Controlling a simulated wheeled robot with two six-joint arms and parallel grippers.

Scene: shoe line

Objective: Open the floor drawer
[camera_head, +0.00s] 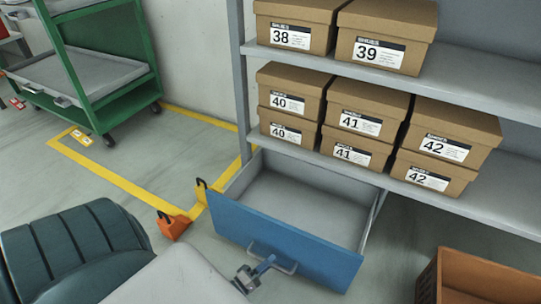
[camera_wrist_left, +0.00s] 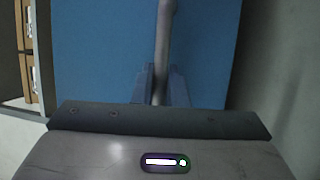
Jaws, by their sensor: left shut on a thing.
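The floor drawer has a blue front (camera_head: 285,240) and a grey, empty inside (camera_head: 300,205). It is pulled out under the shelf rack, low over the floor. Its grey bar handle (camera_head: 288,265) is on the blue front. My left gripper (camera_head: 265,266) is shut on the handle near its middle. In the left wrist view, the handle (camera_wrist_left: 164,45) runs upright between the two fingers of the gripper (camera_wrist_left: 161,85), with the blue front (camera_wrist_left: 95,50) behind. My right gripper is not in view.
Shoe boxes (camera_head: 372,112) stand on the grey rack shelves (camera_head: 480,90) above the drawer. A brown crate (camera_head: 485,278) is at the lower right. An orange object (camera_head: 173,225) lies left of the drawer. A green cart (camera_head: 110,60) stands at upper left. Yellow floor tape (camera_head: 130,187) crosses clear floor.

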